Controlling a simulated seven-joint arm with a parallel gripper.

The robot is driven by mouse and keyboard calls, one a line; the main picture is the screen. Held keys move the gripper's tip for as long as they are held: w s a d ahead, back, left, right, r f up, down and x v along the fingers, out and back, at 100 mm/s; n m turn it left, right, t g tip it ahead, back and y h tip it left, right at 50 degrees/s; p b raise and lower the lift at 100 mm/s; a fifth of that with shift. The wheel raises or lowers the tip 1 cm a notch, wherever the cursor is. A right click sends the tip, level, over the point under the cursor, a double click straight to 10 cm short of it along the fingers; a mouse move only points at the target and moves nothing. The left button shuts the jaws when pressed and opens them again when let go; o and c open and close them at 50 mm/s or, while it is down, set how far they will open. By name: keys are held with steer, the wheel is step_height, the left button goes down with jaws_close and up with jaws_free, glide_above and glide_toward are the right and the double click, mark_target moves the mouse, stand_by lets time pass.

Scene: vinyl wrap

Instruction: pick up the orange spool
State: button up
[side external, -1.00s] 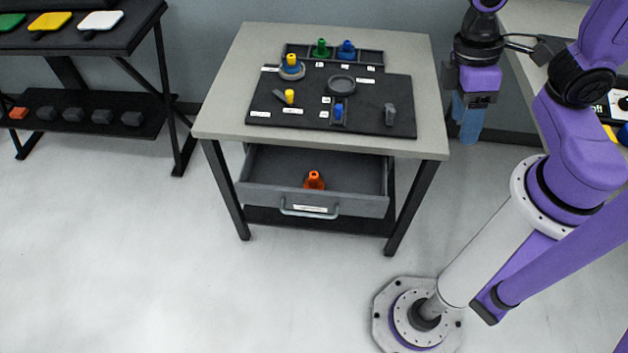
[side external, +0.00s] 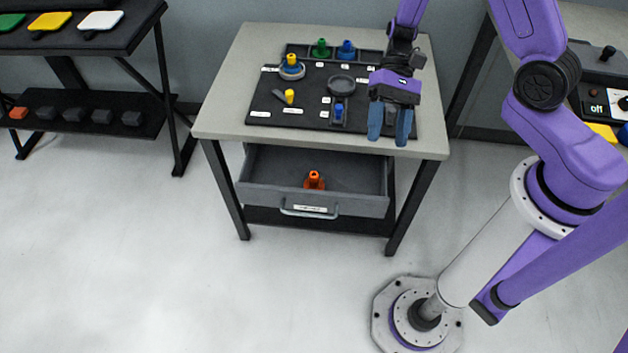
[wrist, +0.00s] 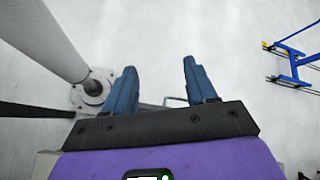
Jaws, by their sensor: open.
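The orange spool (side external: 314,181) stands upright in the open drawer (side external: 350,200) under the table, near the drawer's front wall. My gripper (side external: 389,138) is open and empty, with its blue fingers pointing down. In the side view it appears over the right part of the table, above and to the right of the spool and well apart from it. In the wrist view the two fingers (wrist: 160,82) are spread with floor between them, and the spool does not show there.
The table (side external: 225,120) has a black board (side external: 260,108) with a yellow spool (side external: 292,62), a green spool (side external: 321,49), a blue spool (side external: 346,50) and small parts. A shelf rack (side external: 90,45) stands at left. A control box (side external: 600,75) is at right.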

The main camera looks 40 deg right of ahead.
mark_target(316, 175)
steer(key=w+d+f+m+t+y, duration=0.2)
steer(key=w+f+m+t+y, duration=0.35)
steer(key=f+m+t, duration=0.4)
steer(key=d+f+m+t+h, duration=0.35)
steer(key=f+m+t, duration=0.35)
steer(key=f+m, duration=0.55)
steer(key=shift+m+h, duration=0.4)
steer(key=shift+m, duration=0.1)
steer(key=x, duration=0.3)
steer(key=r+x, duration=0.1)
steer(key=x, duration=0.3)
steer(key=a+x, duration=0.1)
steer(key=x, duration=0.3)
steer(key=shift+r, duration=0.3)
steer(key=shift+x, duration=2.55)
steer(key=shift+s+f, duration=0.15)
steer(key=c, duration=1.1)
